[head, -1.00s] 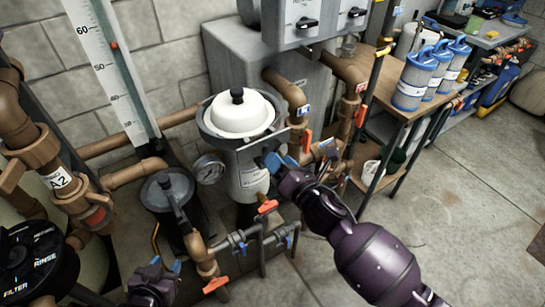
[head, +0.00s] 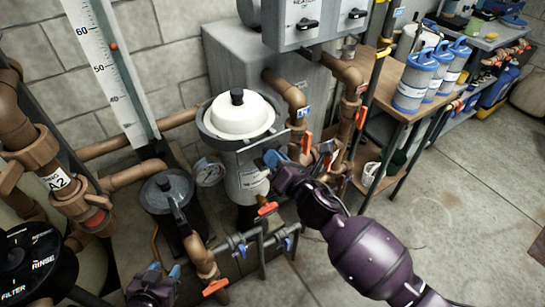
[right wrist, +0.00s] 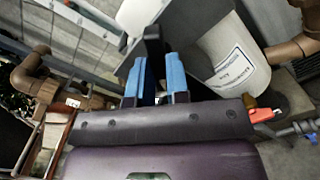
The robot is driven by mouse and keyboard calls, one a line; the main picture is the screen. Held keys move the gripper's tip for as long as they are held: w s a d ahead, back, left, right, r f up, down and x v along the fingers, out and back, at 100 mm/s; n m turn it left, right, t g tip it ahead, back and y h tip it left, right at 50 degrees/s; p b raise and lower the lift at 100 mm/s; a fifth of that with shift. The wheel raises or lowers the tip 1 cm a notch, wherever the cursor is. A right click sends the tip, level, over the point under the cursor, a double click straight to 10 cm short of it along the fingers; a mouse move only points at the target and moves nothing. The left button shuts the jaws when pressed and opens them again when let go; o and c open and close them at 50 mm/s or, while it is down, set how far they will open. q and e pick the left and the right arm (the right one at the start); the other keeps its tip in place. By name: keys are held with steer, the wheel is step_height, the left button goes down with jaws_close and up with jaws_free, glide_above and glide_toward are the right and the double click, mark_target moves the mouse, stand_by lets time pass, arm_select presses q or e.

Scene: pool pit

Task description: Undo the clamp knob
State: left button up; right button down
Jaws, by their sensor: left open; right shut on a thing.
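The grey filter canister (head: 248,170) stands upright at the centre of the head view, with a dark band and a white domed lid (head: 238,115) on top. My right gripper (head: 272,158) is at the canister's right side, below the band. In the right wrist view its blue fingers (right wrist: 160,78) are shut on a black part, seemingly the clamp knob (right wrist: 152,47). The knob is mostly hidden by the gripper in the head view. My left gripper (head: 165,272) is open and empty at the bottom left, apart from the canister.
A pressure gauge (head: 209,172) sits left of the canister. A dark pump pot (head: 168,190) and pipes with orange-handled valves (head: 215,287) stand close below. A workbench (head: 405,117) with blue-capped cartridges is at right. The floor at right is clear.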

steer(key=shift+n+p, duration=2.45)
steer(key=shift+n, duration=10.95)
